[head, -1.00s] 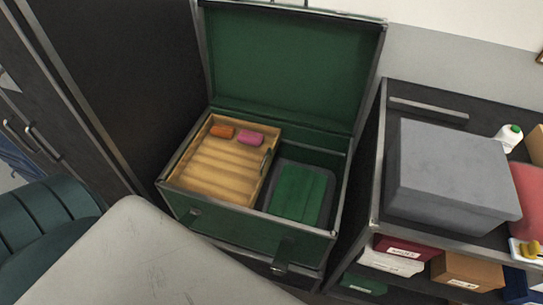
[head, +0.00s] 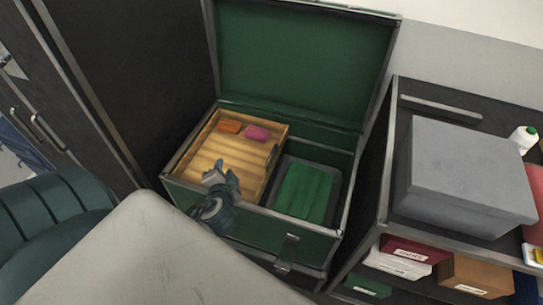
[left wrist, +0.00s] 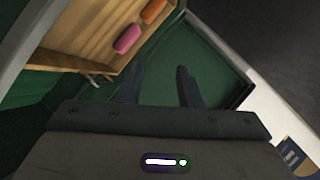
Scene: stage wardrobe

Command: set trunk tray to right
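The open green trunk (head: 262,226) stands with its lid (head: 300,60) up. The wooden trunk tray (head: 206,150) sits in its left half. An orange roll (head: 230,127) and a pink roll (head: 257,132) lie at the tray's back. A small handle (head: 272,156) is on the tray's right side; in the left wrist view the tray (left wrist: 78,32) and handle (left wrist: 97,79) are at upper left. My left gripper (head: 229,174) appears over the tray's front part in the head view. Its fingers (left wrist: 160,82) are apart with nothing between them. My right gripper is out of view.
Folded green cloth (head: 304,190) lies low in the trunk's right half, which the tray does not cover. A grey box (head: 465,180) stands on a shelf unit at right. A pale surface (head: 160,250) is in front; a dark cabinet (head: 130,80) is at left.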

